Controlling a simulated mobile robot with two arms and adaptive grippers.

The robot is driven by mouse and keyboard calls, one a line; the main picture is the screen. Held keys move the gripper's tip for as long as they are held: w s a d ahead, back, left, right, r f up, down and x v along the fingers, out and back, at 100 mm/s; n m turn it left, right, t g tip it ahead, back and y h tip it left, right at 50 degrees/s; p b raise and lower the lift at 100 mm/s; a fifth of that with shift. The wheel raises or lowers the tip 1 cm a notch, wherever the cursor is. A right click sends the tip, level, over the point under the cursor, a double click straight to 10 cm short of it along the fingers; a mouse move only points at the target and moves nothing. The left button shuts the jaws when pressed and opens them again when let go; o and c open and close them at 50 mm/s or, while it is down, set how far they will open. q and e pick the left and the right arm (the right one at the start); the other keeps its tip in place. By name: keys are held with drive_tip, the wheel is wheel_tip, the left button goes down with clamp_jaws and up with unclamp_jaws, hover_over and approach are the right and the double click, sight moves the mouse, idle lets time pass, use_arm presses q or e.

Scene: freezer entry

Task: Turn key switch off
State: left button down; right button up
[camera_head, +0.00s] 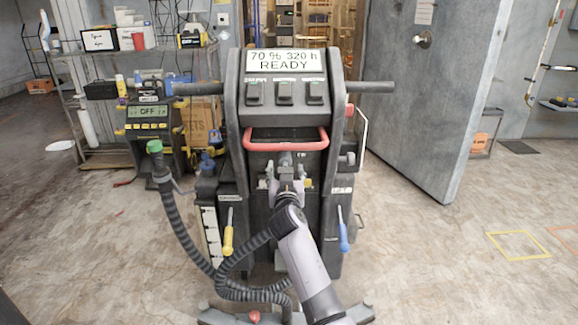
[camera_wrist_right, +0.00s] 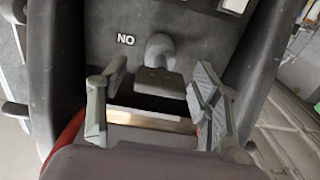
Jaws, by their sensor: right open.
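The key switch (camera_wrist_right: 160,50) is a dark rounded knob on the grey machine front in the right wrist view, with a darker block just below it. Beside it is a white label (camera_wrist_right: 126,39), which reads ON upside down in this view. My right gripper (camera_wrist_right: 162,72) is open, its two fingers on either side of the key switch with gaps visible. In the head view my right gripper (camera_head: 287,178) is at the machine's front, below the red handle, and mostly hides the switch. My left gripper is not in view.
The machine (camera_head: 285,120) has a READY display (camera_head: 284,60) and a red handle (camera_head: 286,141). A ribbed hose (camera_head: 175,215) loops at left. A charger (camera_head: 150,135) reads OFF. Floor at right is open.

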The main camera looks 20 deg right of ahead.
drive_tip(key=shift+w, duration=0.15)
drive_tip(key=shift+r, duration=0.1)
drive_tip(key=shift+c, duration=0.5)
drive_tip(key=c, duration=1.1)
